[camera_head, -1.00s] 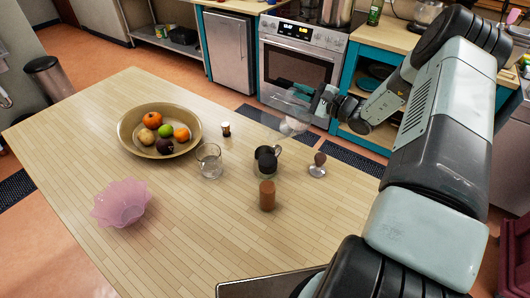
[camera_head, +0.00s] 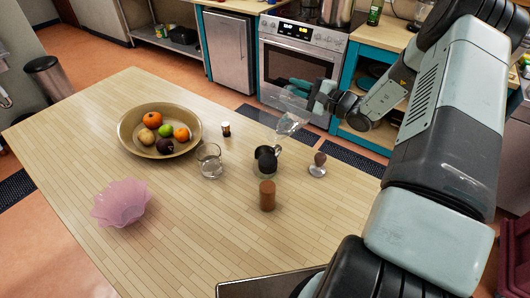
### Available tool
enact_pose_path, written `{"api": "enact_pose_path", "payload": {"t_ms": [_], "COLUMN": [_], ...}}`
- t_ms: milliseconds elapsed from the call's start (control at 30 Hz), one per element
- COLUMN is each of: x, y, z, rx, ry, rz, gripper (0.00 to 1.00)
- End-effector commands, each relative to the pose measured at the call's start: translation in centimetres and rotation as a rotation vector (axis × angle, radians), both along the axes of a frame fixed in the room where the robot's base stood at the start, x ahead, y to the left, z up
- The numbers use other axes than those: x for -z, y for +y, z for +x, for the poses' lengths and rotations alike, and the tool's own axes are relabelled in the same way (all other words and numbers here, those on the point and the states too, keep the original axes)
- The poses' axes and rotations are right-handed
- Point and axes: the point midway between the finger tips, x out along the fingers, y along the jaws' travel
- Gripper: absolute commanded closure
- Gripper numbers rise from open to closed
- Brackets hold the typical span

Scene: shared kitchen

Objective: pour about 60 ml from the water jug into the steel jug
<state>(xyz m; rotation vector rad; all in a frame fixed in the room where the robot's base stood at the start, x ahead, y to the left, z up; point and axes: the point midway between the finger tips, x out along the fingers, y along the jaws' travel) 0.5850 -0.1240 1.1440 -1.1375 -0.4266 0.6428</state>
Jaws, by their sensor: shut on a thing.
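My gripper (camera_head: 302,88) is shut on the clear water jug (camera_head: 289,123), which is see-through and hard to make out. The jug is tilted and held above the table, up and to the right of the steel jug (camera_head: 266,163). The steel jug stands upright on the table, with a dark inside and a handle towards the upper right. The two jugs look apart. I cannot make out any stream or the water level in either.
On the wooden table (camera_head: 190,245) stand a clear glass (camera_head: 209,160), a brown cylinder (camera_head: 267,196), a tamper-like tool (camera_head: 318,165), a small jar (camera_head: 226,129), a fruit bowl (camera_head: 127,137) and a pink bowl (camera_head: 120,203).

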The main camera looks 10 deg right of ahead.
Motion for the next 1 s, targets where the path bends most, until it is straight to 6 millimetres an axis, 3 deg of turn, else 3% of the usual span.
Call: {"api": "enact_pose_path", "payload": {"t_ms": [633,1000], "x": [-1.3,-1.4], "y": [1.6,1.3], "z": [-1.4,-1.2], "rx": [0.0,0.001], "ry": [-0.072,-0.079], "rz": [-0.078,-0.085], "gripper": [1.0,1.0]}}
